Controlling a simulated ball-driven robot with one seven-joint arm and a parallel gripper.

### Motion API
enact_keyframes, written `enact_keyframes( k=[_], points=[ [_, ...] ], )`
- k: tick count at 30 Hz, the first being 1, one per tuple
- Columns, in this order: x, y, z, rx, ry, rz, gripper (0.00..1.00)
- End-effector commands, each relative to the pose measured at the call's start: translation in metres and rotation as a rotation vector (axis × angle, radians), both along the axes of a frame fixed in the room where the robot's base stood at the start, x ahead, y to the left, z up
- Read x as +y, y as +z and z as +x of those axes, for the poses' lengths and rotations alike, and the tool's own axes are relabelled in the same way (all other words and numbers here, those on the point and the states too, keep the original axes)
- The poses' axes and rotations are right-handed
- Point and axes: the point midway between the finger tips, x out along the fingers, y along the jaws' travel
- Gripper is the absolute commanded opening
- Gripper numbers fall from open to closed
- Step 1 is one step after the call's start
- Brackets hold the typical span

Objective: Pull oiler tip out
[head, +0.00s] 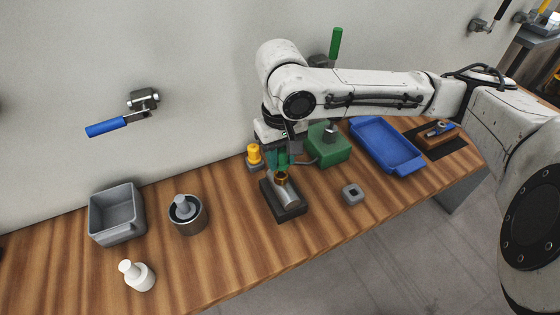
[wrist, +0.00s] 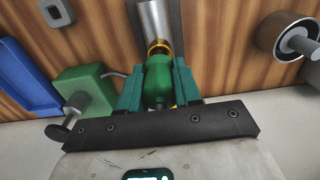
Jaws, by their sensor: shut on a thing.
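A silver tube (head: 286,195) lies in a dark cradle (head: 292,213) on the table, below my gripper (head: 280,160). In the wrist view, the silver tube (wrist: 153,22) runs up to the top edge. A green bulb-shaped piece with a brass ring, which looks like the oiler tip (wrist: 158,78), meets the tube's near end. My gripper (wrist: 158,88) is shut on this green piece, with one teal finger on each side. In the head view, only the brass part of the oiler tip (head: 281,178) shows clearly; the fingers hide the rest. How deep it sits in the tube is hidden.
A green box (head: 328,148) with a thin pipe and a yellow-topped piece (head: 254,154) stand close to the cradle. A small grey block (head: 352,194) and a blue tray (head: 388,143) are to the right. A grey bin (head: 117,213) and a round pot (head: 187,220) stand left.

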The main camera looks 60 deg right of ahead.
Motion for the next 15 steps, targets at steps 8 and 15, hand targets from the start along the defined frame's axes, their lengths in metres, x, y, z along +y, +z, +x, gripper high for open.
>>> enact_keyframes(
  k=[8, 15],
  points=[
    [0.0, 0.015, 0.0, -0.001, 0.0, -0.001, 0.0],
    [0.0, 0.026, 0.0, -0.001, 0.0, 0.0, 0.0]
  ],
)
